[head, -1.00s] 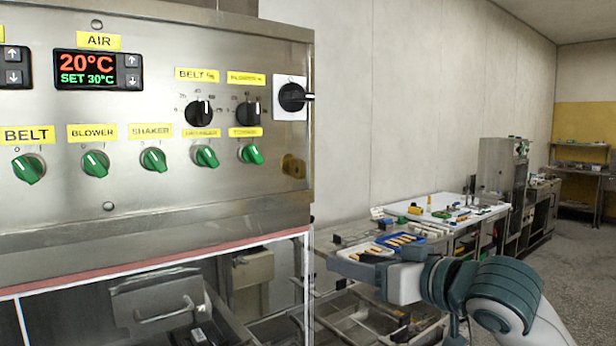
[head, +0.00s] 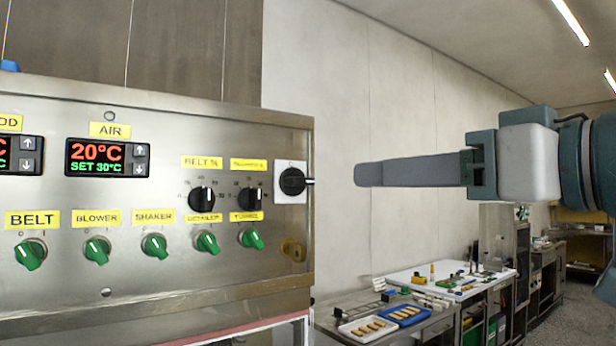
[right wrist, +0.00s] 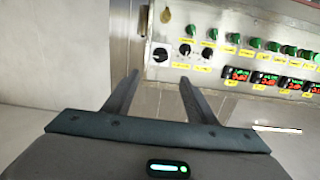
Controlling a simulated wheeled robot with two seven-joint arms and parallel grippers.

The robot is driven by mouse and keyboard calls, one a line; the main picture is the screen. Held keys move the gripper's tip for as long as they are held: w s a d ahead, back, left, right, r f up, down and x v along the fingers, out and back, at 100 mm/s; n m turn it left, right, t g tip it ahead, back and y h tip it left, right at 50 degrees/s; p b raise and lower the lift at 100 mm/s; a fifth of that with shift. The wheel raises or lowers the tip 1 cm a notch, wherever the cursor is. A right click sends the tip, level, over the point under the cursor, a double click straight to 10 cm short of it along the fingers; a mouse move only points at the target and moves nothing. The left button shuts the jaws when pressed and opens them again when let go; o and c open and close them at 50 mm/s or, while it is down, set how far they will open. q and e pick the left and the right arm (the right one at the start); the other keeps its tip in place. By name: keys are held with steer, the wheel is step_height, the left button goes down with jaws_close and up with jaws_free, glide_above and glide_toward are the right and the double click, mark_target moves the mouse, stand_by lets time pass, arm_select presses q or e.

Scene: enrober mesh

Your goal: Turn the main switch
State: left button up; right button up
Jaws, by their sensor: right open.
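The main switch (head: 292,181) is a black rotary knob on a white square plate at the right end of the steel control panel (head: 150,195). Its handle lies about level and juts out past the panel's right edge in the head view. It also shows in the right wrist view (right wrist: 160,54), just beyond and between the fingertips. My right gripper (head: 362,174) comes in from the right at about the switch's height, its fingers seen side-on. In the right wrist view (right wrist: 159,78) its two fingers are spread with nothing between them. The gripper is apart from the switch. My left gripper is out of view.
Two black dials (head: 202,197) sit left of the switch, above a row of green knobs (head: 154,246). A brass-coloured lock-like fitting (head: 292,248) is below the switch. A worktable (head: 440,290) with trays stands behind, lower right. Space in front of the plain wall is clear.

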steer(key=shift+s+d+r, duration=0.1)
steer(key=shift+s+r, duration=0.05)
stand_by(0.3)
steer(key=p, duration=0.7)
glide_toward(304, 178)
steer(key=x, duration=0.8)
steer(key=shift+w+a, duration=0.3)
steer(key=shift+w, duration=0.2)
steer(key=shift+c, duration=0.4)
steer(key=c, duration=1)
